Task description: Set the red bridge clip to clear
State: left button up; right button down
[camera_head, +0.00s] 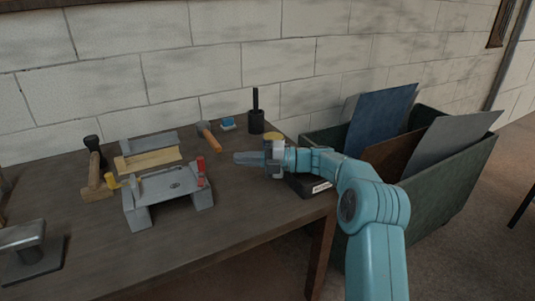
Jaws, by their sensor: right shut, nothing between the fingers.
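The red bridge clip (201,169) is a small upright red piece at the right end of a grey metal bridge (168,186) on the bench. My left gripper is not in view.
Behind the bridge are a wooden strip (148,159), a hammer (208,137) and a black pot (256,121). A dark labelled box (313,187) is under my right arm. The bench front (180,245) is clear.

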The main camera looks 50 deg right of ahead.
jog(key=d, duration=0.2)
jog(key=s+d, duration=0.2)
jog(key=d, duration=0.1)
jog(key=shift+d, duration=0.3)
dwell(0.4)
